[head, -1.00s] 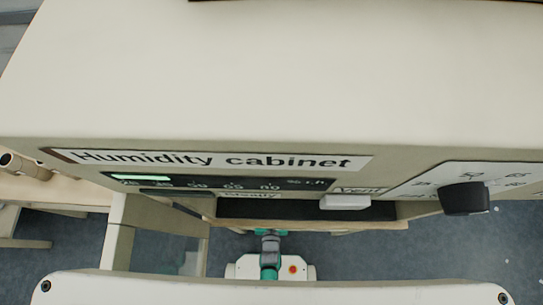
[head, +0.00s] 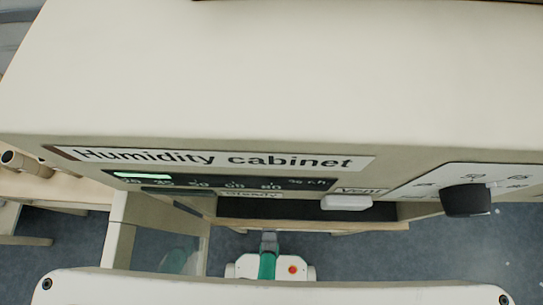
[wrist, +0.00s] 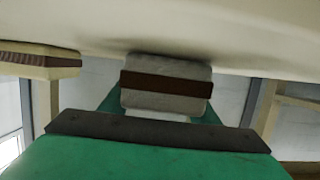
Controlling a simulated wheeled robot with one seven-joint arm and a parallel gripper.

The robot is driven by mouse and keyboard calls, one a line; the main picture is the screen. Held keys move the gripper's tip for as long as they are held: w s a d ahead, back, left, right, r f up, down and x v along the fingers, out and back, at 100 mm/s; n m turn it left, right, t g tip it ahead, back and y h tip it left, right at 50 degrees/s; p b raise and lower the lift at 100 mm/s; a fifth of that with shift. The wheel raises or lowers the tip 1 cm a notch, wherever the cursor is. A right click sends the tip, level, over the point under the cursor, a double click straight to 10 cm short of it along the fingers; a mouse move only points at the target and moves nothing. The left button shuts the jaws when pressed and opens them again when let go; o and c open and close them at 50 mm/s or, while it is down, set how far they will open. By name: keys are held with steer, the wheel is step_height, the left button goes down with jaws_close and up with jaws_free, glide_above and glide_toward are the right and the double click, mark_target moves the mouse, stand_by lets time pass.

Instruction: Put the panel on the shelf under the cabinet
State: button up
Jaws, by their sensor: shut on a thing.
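The pale cabinet (head: 270,75), labelled "Humidity cabinet", fills most of the head view. It hides the shelf and my gripper; a teal and grey part of my arm shows beyond its front. In the wrist view my gripper (wrist: 165,110) is teal and shut on a grey-white, soft-looking block (wrist: 165,104) with a brown band (wrist: 166,86), like a wadding roll. The block's top is close below a broad pale surface (wrist: 215,35); I cannot tell whether they touch. I cannot make out a separate panel for certain in either view.
The cabinet front carries a vent tab (head: 346,202) and a dark knob (head: 466,200). A pale frame (head: 118,235) with a clear pane stands at left. In the wrist view a pale ledge with a dark striped edge (wrist: 35,59) lies left, and a pale post (wrist: 268,108) stands right.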

steer(key=o, duration=1)
steer(key=shift+f, duration=0.1)
steer(key=v, duration=1.2)
